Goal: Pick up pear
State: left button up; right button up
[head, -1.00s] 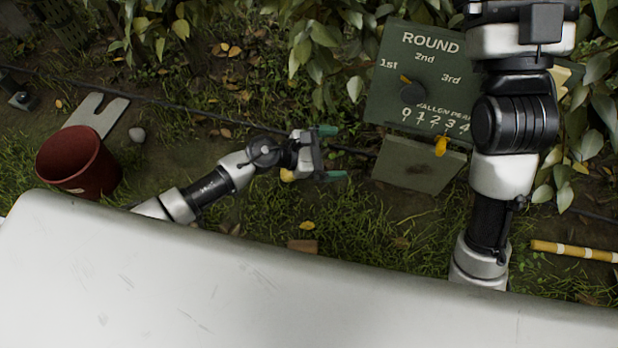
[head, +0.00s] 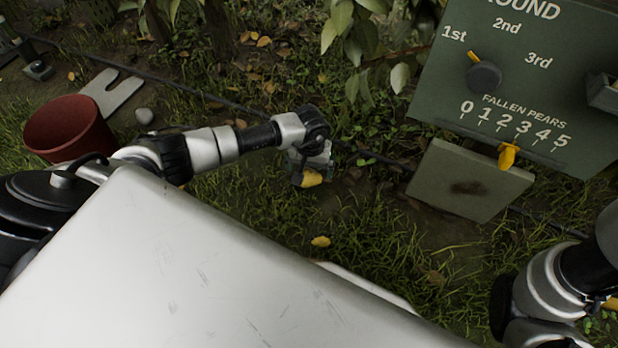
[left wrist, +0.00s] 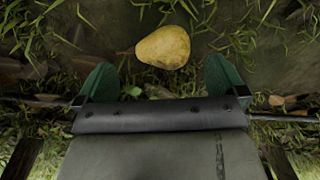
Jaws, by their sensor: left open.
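A yellow pear (left wrist: 163,47) lies on the ground in the left wrist view, its stem pointing left. It sits just ahead of the green fingertips of my left gripper (left wrist: 162,78), roughly centred between them and apart from both. In the head view, the left gripper (head: 310,166) points down at the grass, with the yellow pear (head: 312,179) partly hidden by it. The left gripper is open and empty. My right arm shows only in part at the lower right of the head view; its gripper is out of sight.
A dark red bucket (head: 68,130) stands at the left, near a grey forked plate (head: 108,92) and a stone (head: 144,116). A green scoreboard (head: 535,85) stands at upper right above a slanted panel (head: 465,182). A dark hose (head: 225,102) crosses the ground.

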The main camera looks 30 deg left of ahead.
aim_at(309, 175)
pick_arm(q)
jog(key=shift+s+a+f+b, duration=0.1)
jog(key=shift+s+f+b, duration=0.05)
jog(key=shift+f+b, duration=2.8)
jog(key=shift+f+p, duration=0.2)
jog(key=shift+p, duration=0.1)
jog(key=c, duration=1)
